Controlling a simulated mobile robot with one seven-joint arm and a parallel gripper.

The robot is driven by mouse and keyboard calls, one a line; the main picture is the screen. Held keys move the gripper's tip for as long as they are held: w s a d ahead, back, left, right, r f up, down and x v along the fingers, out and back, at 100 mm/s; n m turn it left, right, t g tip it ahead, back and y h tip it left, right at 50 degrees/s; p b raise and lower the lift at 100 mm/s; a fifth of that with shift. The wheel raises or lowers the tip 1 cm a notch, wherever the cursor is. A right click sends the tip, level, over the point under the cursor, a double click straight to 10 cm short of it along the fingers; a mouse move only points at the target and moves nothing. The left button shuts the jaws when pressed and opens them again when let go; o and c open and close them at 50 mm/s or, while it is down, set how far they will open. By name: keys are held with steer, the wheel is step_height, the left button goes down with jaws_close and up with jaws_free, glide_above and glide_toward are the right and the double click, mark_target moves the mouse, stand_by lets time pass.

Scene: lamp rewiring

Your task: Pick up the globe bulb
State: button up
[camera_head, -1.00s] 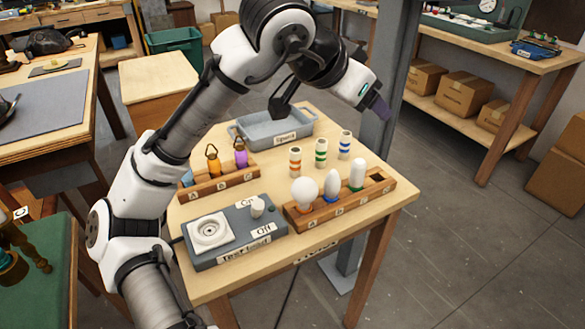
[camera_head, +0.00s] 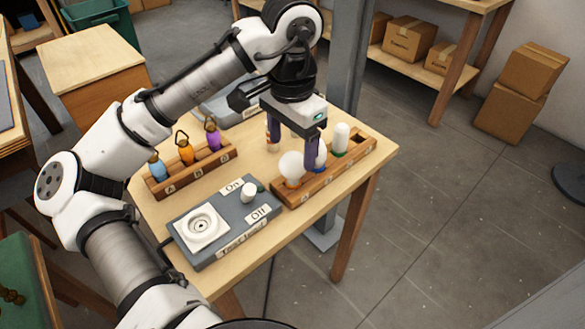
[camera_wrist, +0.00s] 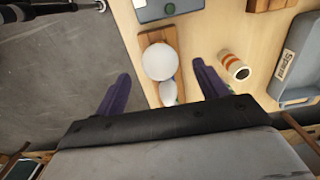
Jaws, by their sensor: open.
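The globe bulb (camera_head: 291,165) is white and round and stands upright at the near left end of a wooden bulb rack (camera_head: 293,197). In the wrist view the globe bulb (camera_wrist: 159,62) lies ahead of the fingertips, between their lines. My gripper (camera_head: 292,150) points down over the rack, its purple fingers apart with nothing held. It also shows in the wrist view (camera_wrist: 160,75). A candle-shaped bulb (camera_head: 321,155) stands behind the globe, partly hidden by a finger. A tubular bulb (camera_head: 341,138) stands farther right.
A grey test box (camera_head: 237,214) with socket and switch sits left of the bulb rack. A wooden rack (camera_head: 190,176) with blue, orange and purple items stands behind it. The orange-banded cylinder (camera_wrist: 234,67) and grey tray (camera_wrist: 296,75) are near my gripper.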

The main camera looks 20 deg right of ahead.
mark_target(293, 171)
steer(key=shift+d+f, duration=0.15)
steer(key=shift+f, duration=3.7)
steer(key=c, duration=1)
steer(key=shift+r, duration=0.1)
steer(key=shift+c, duration=0.3)
